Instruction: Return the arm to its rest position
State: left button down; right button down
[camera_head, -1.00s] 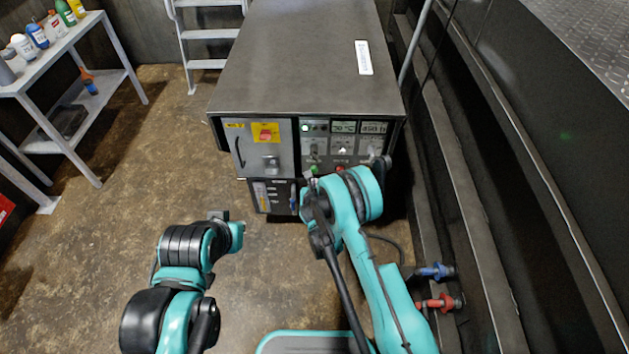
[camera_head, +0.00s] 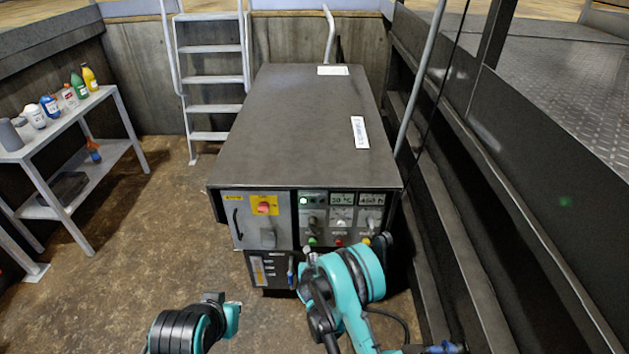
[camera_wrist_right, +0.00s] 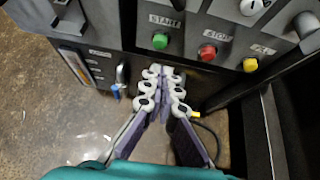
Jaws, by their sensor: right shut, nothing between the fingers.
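My right arm (camera_head: 345,292) is bent in front of the machine's control panel, at the lower middle of the head view. In the right wrist view my right gripper (camera_wrist_right: 166,74) is shut and empty. Its fingertips are just below the green START button (camera_wrist_right: 160,41), in front of the machine's lower front; I cannot tell whether they touch it. My left arm (camera_head: 190,328) is at the bottom left of the head view, over bare floor. I can make out no left gripper fingers.
The grey compactor cabinet (camera_head: 300,130) stands ahead with a red switch (camera_head: 264,208) on its front. A shelf table (camera_head: 72,128) with several bottles is at left, a ladder (camera_head: 212,75) behind. A dark ledge runs along the right.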

jog(key=s+d+r+m+g, duration=0.1)
jog(key=s+d+r+m, duration=0.25)
jog(key=r+m, duration=0.35)
jog(key=s+d+r+m, duration=0.3)
jog(key=d+r+m, duration=0.2)
jog(key=r, duration=0.5)
jog(key=s+d+r+m+g, duration=0.1)
jog(key=s+d+r+m, duration=0.25)
jog(key=r+m, duration=0.35)
jog(key=s+d+r+m, duration=0.1)
jog(key=s+d+m, duration=0.1)
jog(key=s+m, duration=0.3)
jog(key=s+d+r+m+g, duration=0.1)
jog(key=s+d+r+m, duration=0.1)
jog(key=s+m, duration=0.4)
jog(key=s+d+r+m+g, duration=0.1)
jog(key=s+m, duration=0.5)
jog(key=s, duration=0.7)
jog(key=shift+s+d+r, duration=0.2)
jog(key=shift+d+r, duration=0.45)
jog(key=shift+d, duration=0.6)
